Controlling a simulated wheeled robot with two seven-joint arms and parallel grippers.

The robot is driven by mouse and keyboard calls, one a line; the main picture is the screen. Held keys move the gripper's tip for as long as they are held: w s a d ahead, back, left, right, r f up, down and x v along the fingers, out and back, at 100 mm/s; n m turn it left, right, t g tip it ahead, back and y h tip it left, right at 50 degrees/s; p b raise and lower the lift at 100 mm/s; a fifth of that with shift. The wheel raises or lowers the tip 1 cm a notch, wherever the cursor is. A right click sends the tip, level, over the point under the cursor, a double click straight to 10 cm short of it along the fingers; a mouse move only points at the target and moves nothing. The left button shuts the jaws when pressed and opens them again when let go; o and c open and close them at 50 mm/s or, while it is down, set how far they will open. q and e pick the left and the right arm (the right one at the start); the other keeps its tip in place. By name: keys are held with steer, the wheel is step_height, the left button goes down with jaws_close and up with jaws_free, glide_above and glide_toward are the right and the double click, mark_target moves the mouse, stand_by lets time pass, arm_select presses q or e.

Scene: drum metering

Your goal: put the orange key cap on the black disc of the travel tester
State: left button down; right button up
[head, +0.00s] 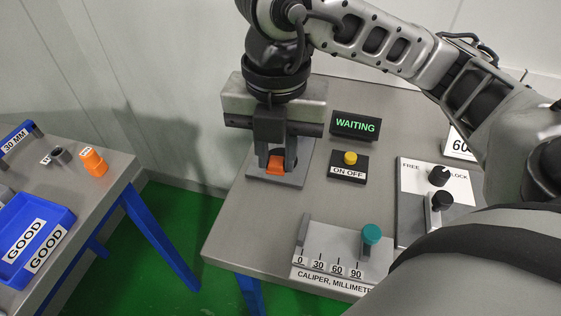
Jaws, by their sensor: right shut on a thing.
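The orange key cap (275,166) is between the fingers of my right gripper (275,162), which is shut on it and points down. The cap is low over the grey base plate of the travel tester (288,181), near the left rear of the grey table. The black disc cannot be made out; the cap and fingers cover that spot. I cannot tell whether the cap touches the disc or is a little above it. My left gripper is not in view.
A display reading WAITING (355,126) and an ON OFF box with a yellow button (349,165) stand right of the tester. A caliper block (335,253) and FREE/LOCK panel (414,181) are nearer. A left table holds a blue GOOD tray (62,215) and an orange piece (94,162).

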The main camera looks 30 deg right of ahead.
mark_target(281, 148)
steer(key=m, duration=0.2)
steer(key=s+m, duration=0.1)
steer(key=m, duration=0.1)
steer(key=shift+d+m, duration=0.1)
steer(key=shift+m, duration=0.3)
steer(key=shift+w+d+m, duration=0.1)
steer(key=shift+w+m, duration=0.05)
steer(key=shift+m, duration=0.15)
steer(key=w+d+f, duration=0.2)
steer(key=w, duration=0.1)
steer(key=w+d+f+b, duration=0.1)
steer(key=w+d+f, duration=0.1)
steer(key=w+f, duration=0.1)
steer(key=w+d+f, duration=0.3)
steer(key=w, duration=0.1)
steer(key=shift+f, duration=0.1)
steer(key=shift+w+d+f, duration=0.1)
steer(key=shift+w+f, duration=0.3)
steer(key=shift+f, duration=0.05)
steer(key=f, duration=0.3)
steer(key=shift+w+d+f, duration=0.1)
steer(key=shift+w+d, duration=0.1)
steer(key=shift+w, duration=0.05)
steer(key=shift+f, duration=0.35)
